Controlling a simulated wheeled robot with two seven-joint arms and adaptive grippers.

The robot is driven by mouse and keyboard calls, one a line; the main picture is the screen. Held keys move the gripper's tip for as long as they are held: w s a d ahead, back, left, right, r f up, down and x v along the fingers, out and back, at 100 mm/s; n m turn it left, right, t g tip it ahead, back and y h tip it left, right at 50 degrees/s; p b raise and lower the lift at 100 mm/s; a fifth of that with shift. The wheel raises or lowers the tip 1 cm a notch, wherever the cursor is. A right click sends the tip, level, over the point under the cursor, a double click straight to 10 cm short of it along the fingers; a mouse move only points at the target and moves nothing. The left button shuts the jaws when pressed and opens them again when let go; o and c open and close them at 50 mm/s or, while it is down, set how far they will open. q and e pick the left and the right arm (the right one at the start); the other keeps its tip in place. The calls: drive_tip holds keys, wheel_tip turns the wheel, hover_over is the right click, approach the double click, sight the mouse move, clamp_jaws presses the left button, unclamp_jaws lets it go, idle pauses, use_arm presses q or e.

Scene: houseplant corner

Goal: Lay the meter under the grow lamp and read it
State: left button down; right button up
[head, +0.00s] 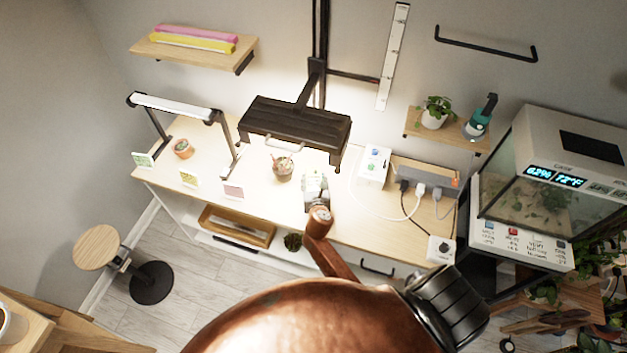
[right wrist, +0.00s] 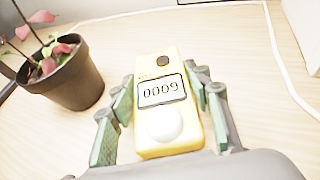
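The meter (right wrist: 163,100) is a yellow handheld box with a white dome and a small display (right wrist: 161,92) that reads 0009. Its face is toward the wrist camera. My right gripper (right wrist: 165,85) has its green-padded fingers against both long sides of the meter and looks shut on it. In the head view this gripper (head: 316,186) is low over the desk, in front and to the right of the grow lamp (head: 294,124); the meter is hard to make out there. The lamp is a black hood on a post, lit underneath. My left gripper is not in view.
A potted plant (head: 283,170) stands left of the gripper; it also shows in the right wrist view (right wrist: 72,78). A white box (head: 373,166), a power strip (head: 428,178) and cables are to the right. Small cards (head: 233,191) line the desk's front edge. A glass terrarium (head: 545,195) stands far right.

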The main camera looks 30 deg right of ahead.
drive_tip(key=o, duration=0.4)
drive_tip(key=shift+s+r, duration=0.15)
drive_tip(key=shift+r, duration=0.05)
drive_tip(key=p+v, duration=0.2)
drive_tip(key=v, duration=0.9)
drive_tip(key=shift+s+a+r, duration=0.1)
drive_tip(key=shift+s+a, duration=0.2)
